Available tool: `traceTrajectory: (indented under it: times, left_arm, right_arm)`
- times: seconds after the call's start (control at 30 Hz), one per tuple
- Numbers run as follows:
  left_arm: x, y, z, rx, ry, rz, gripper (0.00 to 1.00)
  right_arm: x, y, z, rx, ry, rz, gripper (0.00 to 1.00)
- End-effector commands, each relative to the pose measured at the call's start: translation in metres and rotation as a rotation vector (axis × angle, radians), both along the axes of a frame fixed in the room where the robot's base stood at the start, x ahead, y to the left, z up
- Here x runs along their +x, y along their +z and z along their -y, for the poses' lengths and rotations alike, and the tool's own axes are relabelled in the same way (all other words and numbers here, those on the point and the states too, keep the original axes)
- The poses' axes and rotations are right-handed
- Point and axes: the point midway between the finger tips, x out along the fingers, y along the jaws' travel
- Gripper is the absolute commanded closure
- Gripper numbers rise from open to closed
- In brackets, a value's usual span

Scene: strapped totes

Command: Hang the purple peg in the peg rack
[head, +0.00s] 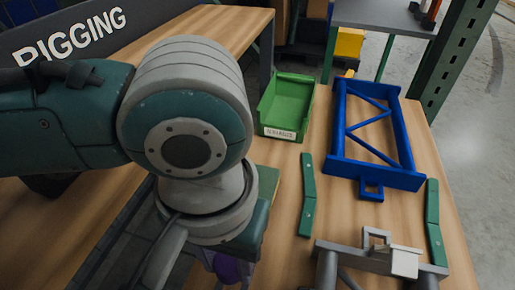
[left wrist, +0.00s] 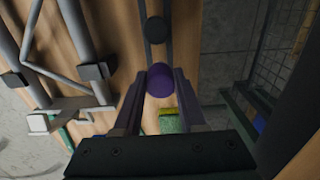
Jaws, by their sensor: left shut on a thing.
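My left gripper (left wrist: 161,98) shows in the left wrist view with its two dark fingers closed on the purple peg (left wrist: 160,80). The peg's round end faces the camera between the fingertips. In the head view my left arm covers most of this gripper, and only a bit of the purple peg (head: 228,268) shows low in the picture. The peg is over or beside the bench's left edge; its height is unclear. I cannot make out for certain which thing is the peg rack. A dark strip with a black round knob (left wrist: 155,30) lies beyond the fingertips. My right gripper is not in view.
A green bin (head: 287,106) and a blue frame (head: 375,140) stand on the wooden bench. Two green strips (head: 307,195) lie nearer. A grey tube frame (head: 380,260) is at the bottom right. A green block with a yellow edge (left wrist: 170,122) is near my left fingers.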

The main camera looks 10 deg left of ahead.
Motion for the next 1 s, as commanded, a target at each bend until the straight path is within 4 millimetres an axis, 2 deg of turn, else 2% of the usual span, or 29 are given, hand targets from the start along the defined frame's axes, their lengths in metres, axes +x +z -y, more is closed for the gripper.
traceTrajectory:
  times: [0.13, 0.53, 0.97, 1.0]
  left_arm:
    - [0.0, -0.011, 0.0, 0.0, 0.0, 0.001, 1.0]
    - [0.0, -0.034, 0.001, -0.002, 0.001, -0.002, 1.0]
    - [0.0, -0.038, 0.001, -0.002, 0.001, 0.0, 1.0]
    - [0.0, -0.038, 0.001, -0.002, 0.001, 0.0, 0.55]
  right_arm:
    - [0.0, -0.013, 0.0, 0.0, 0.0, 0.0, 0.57]
    - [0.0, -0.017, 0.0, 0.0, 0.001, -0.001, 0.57]
    - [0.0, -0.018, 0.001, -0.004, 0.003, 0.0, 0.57]
    - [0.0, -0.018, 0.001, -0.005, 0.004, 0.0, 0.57]
